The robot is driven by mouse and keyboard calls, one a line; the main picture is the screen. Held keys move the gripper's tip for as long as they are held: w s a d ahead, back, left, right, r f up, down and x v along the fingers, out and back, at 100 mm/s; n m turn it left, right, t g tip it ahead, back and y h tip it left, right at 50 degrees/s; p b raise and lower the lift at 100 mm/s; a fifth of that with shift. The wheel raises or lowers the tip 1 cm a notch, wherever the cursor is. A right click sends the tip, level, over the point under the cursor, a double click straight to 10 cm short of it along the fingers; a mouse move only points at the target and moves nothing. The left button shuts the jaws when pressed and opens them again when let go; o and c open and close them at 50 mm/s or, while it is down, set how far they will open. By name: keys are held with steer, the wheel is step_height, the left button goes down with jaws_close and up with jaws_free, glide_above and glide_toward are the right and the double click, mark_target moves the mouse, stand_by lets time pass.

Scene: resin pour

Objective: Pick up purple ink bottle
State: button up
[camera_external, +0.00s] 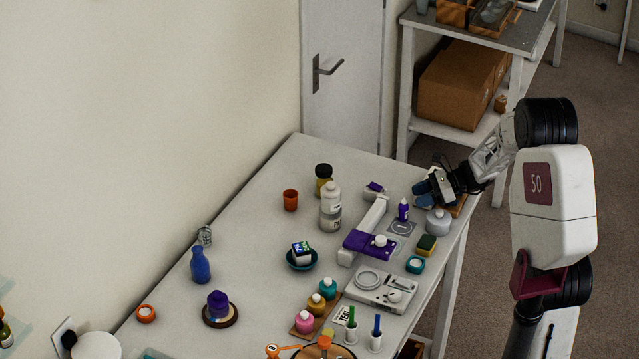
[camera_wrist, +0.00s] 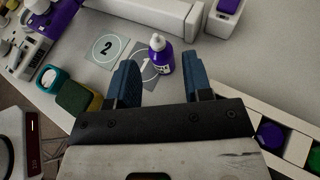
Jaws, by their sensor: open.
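In the external view my gripper (camera_external: 420,188) is at the table's right side, just right of the bottle.
A card marked 2 (camera_wrist: 109,50) lies beside the bottle. A white and purple arm-shaped device (camera_external: 368,230) is left of it. A tray with coloured caps (camera_wrist: 290,145) is right of my gripper.

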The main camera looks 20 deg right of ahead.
steer(key=shift+x, duration=1.05)
steer(key=shift+a, duration=0.1)
steer(key=shift+x, duration=2.5)
steer(key=shift+f, duration=0.1)
steer(key=shift+c, duration=0.3)
steer(key=c, duration=0.6)
steer(key=shift+r, duration=5)
